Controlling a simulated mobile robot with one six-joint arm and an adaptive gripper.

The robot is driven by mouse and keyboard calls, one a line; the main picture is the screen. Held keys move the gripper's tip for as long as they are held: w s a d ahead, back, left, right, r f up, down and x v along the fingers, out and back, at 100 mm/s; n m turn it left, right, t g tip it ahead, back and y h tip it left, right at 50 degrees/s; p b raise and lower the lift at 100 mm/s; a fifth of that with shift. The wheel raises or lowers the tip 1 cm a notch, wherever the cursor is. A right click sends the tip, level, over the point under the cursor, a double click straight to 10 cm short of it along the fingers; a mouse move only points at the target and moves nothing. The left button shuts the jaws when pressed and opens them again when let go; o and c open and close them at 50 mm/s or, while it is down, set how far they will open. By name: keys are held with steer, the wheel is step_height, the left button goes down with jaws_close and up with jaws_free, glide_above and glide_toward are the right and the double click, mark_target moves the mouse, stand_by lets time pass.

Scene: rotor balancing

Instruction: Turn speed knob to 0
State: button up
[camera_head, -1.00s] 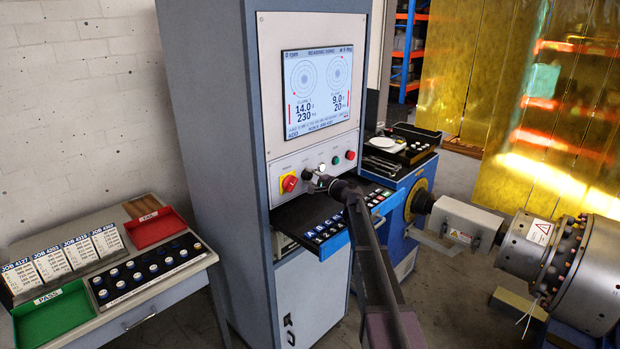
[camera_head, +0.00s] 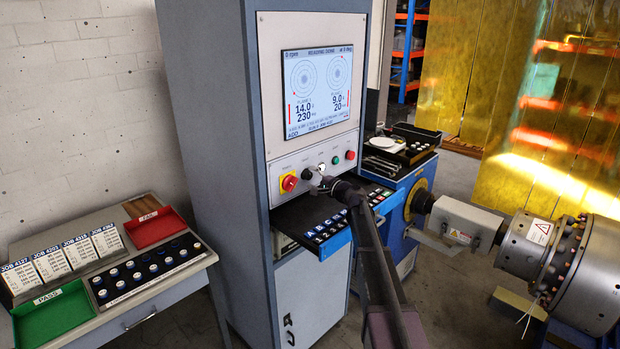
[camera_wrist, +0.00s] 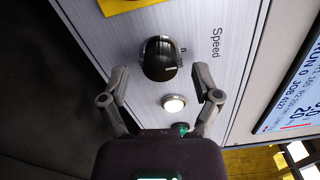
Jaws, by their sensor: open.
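The black speed knob (camera_wrist: 160,58) is on the brushed-metal panel, with the word "Speed" printed to its right in the wrist view. A "0" mark shows at its right edge; the pointer's exact setting is hard to read. The knob also shows, small, on the cabinet panel in the head view (camera_head: 306,173). My gripper (camera_wrist: 160,72) is open, with one finger on either side of the knob in the wrist view. No contact is clear. In the head view my gripper (camera_head: 319,182) is just in front of the panel, below right of the knob.
Beside the knob are a lit white button (camera_wrist: 173,103), a green button (camera_head: 335,160), a red button (camera_head: 350,155) and a red-and-yellow switch (camera_head: 289,183). The screen (camera_head: 318,92) is above. A tray of lettered keys (camera_head: 318,232) juts out below.

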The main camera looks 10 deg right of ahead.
steer(key=v, duration=1)
steer(key=shift+s+d, duration=0.2)
